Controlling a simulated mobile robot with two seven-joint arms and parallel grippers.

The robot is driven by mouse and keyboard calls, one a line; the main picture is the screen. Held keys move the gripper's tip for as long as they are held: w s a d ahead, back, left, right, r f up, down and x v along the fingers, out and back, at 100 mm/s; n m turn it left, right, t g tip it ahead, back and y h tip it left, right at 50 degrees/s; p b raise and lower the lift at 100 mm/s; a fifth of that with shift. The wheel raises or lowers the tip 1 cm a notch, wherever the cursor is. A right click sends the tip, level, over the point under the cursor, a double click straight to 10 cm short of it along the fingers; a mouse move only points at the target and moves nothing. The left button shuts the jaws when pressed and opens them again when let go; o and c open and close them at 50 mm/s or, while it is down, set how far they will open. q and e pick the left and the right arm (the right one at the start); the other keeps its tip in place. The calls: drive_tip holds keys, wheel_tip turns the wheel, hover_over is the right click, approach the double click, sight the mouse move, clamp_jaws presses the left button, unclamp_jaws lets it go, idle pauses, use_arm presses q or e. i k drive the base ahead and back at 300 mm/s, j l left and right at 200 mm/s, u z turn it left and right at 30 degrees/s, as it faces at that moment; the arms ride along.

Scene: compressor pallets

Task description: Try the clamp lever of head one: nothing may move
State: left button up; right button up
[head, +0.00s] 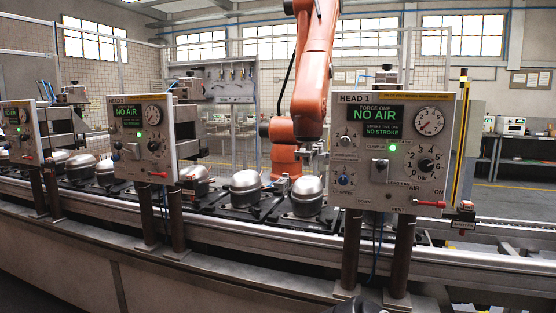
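The right-hand control panel (390,195) is marked HEAD 1. Its green display (383,121) reads NO AIR and NO STROKE, and a green lamp (393,148) is lit. The panel carries a square plate with a small lever (380,171), a blue knob (344,180), a small knob (345,141) and a black dial marked in bar (425,165). A round gauge (429,122) is at top right. A red lever (430,204) lies roughly level at the lower right edge, near the words AIR and ON. I cannot tell which control is the clamp lever.
Silver domed compressors (308,195) stand on dark pallets along the conveyor (250,238). An orange industrial arm (313,75) stands behind the line. Similar panels (142,140) stand to the left. A small box with a red top (465,212) is right of the panel.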

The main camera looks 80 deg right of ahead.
sight(381, 164)
drive_tip(key=z, duration=3.2)
drive_tip(key=i+l+u, duration=0.6)
drive_tip(key=l+u, duration=0.15)
drive_tip(key=l, duration=0.15)
drive_tip(key=i+l+u, duration=0.15)
drive_tip(key=l+u, duration=0.15)
